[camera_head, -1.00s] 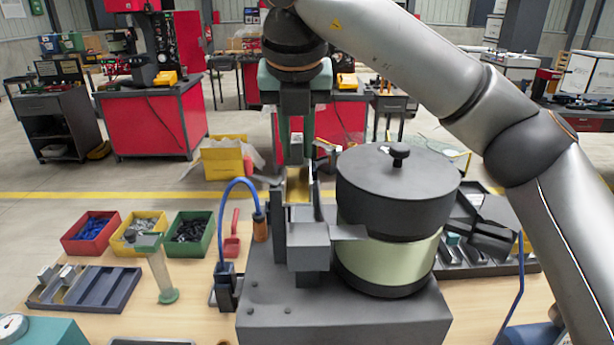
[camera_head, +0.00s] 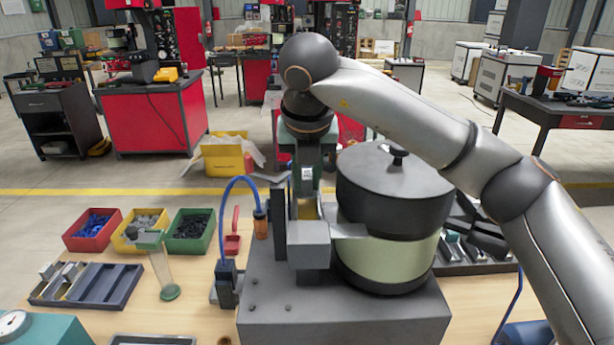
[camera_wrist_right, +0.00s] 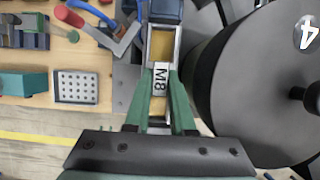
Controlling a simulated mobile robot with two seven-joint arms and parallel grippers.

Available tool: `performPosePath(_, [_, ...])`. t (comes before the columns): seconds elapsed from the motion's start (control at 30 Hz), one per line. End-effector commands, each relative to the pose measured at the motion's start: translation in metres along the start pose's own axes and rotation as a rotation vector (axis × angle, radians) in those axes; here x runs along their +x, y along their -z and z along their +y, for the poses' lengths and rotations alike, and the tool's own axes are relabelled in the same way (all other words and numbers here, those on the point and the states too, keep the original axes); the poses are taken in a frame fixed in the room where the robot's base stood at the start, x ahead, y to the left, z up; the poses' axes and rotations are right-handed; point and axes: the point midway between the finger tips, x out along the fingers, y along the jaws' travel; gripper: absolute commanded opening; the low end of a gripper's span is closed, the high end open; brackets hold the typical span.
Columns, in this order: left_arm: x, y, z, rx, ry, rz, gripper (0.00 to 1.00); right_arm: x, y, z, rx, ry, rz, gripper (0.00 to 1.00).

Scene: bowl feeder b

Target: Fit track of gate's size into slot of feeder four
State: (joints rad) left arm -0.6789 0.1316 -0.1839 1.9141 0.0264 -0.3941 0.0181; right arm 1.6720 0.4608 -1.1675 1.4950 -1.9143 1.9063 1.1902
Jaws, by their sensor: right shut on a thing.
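My right gripper (camera_head: 306,188) is behind the grey block at the front of the bowl feeder (camera_head: 395,190). In the right wrist view the green fingers (camera_wrist_right: 160,88) are shut on a track (camera_wrist_right: 160,48) with silver side walls, a brass-yellow floor and a white M8 label. The feeder's dark lid (camera_wrist_right: 255,85) carries a 4 in that view. The track's far end lies close to a dark block (camera_wrist_right: 165,9); I cannot tell whether it is seated in the slot. In the head view the track is mostly hidden. My left gripper is not in view.
Red, yellow and green bins (camera_head: 190,230) stand at the left, behind a dark compartment tray (camera_head: 88,284). A blue hose (camera_head: 230,190) arches left of the feeder. A funnel-shaped stand (camera_head: 162,265) is beside the tray. Another tray (camera_head: 475,260) lies right of the feeder.

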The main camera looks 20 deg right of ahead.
Motion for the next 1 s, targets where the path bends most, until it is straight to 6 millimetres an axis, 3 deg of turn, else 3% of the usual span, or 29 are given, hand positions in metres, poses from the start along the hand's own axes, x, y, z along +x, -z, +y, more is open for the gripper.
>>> performPosePath(0.07, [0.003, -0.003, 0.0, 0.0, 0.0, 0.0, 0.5, 0.004, 0.002, 0.0, 0.0, 0.0, -0.001, 0.0])
performPosePath(0.1, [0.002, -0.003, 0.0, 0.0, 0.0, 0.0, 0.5, 0.003, 0.001, 0.0, 0.0, 0.0, 0.0, 0.24])
performPosePath(0.37, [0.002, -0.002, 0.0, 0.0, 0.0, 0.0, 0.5, 0.003, 0.001, 0.0, 0.0, 0.0, 0.001, 0.52])
performPosePath(0.73, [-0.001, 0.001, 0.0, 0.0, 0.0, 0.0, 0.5, -0.005, -0.001, 0.001, 0.0, -0.001, -0.001, 0.52])
performPosePath(0.87, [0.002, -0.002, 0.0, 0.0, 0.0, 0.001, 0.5, -0.027, -0.001, 0.001, 0.001, -0.001, -0.003, 0.52])
performPosePath(1.0, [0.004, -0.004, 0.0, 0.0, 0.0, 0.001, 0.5, -0.061, -0.001, 0.001, 0.0, -0.002, -0.004, 0.52])
